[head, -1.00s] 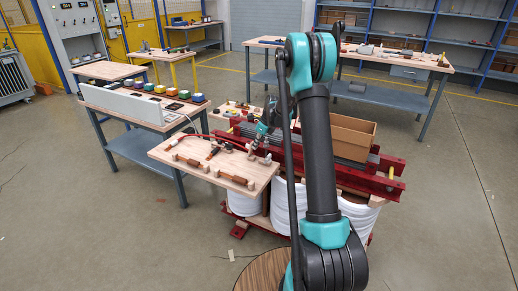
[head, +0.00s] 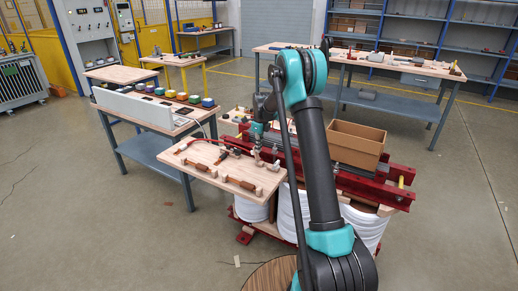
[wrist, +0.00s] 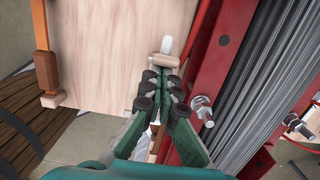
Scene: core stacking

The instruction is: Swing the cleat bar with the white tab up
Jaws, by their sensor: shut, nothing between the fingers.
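In the wrist view, a white tab (wrist: 166,45) stands out from a small pale wooden block (wrist: 164,61) near the edge of the wooden board (wrist: 105,45). My gripper (wrist: 161,84) is shut and empty, with its fingertips just short of that block; I cannot tell if they touch. Part of what lies under the fingers is hidden. An orange-brown bar (wrist: 45,70) on a pale block lies at the board's left edge. In the head view, brown bars on pale blocks, one at the front (head: 240,184), lie on the board (head: 211,171). The white tab is not clear there.
A red beam (wrist: 208,70) with bolts and a ribbed grey core (wrist: 265,80) run along the right of the board. An open cardboard box (head: 355,145) sits on the core. White coils (head: 293,208) stand below. A side bench (head: 135,130) with coloured blocks is behind left.

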